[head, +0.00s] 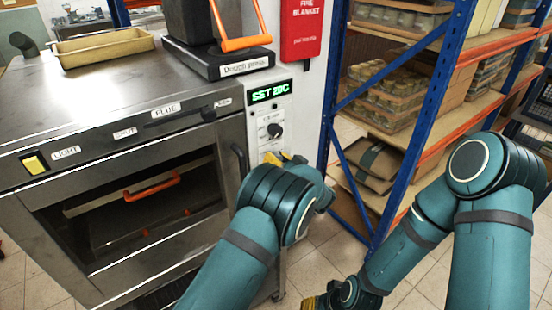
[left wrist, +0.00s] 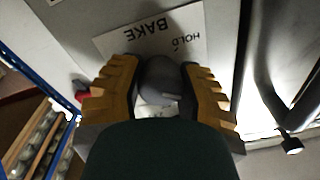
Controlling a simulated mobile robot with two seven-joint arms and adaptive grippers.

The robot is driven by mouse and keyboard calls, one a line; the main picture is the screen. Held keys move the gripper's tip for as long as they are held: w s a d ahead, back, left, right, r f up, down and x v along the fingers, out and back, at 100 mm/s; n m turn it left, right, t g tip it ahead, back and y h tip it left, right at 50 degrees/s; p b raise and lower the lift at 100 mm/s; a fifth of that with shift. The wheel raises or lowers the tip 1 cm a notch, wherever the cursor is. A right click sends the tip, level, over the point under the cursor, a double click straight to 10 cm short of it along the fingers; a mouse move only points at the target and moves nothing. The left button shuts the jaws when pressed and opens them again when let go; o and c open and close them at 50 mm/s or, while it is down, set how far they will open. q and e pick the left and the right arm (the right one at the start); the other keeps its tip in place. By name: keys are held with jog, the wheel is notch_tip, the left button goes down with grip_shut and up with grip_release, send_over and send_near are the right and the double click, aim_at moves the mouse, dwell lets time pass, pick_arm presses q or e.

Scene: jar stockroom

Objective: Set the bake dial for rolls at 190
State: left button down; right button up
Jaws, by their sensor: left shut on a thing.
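The bake dial (left wrist: 158,80) is a dark round knob between my left gripper's yellow fingers (left wrist: 161,90) in the left wrist view. The fingers are shut on it from both sides. The panel beside it reads BAKE and HOLD. In the head view my left gripper (head: 285,158) is at the oven's control panel, and the arm hides the held dial. A green display (head: 269,92) above appears to read SET 20C. Another dark knob (head: 273,131) sits between the display and my gripper. My right gripper (head: 316,301) is low at the bottom edge, its fingers mostly hidden.
A dough press (head: 232,62) and a tan tray (head: 103,46) sit on top. A blue-framed shelf rack (head: 412,110) with jars stands right of the panel. A red fire blanket box (head: 301,30) hangs above.

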pick_arm(q)
jog(key=shift+r, duration=0.15)
jog(key=c, duration=0.5)
grip_release()
jog(key=v, duration=1.2)
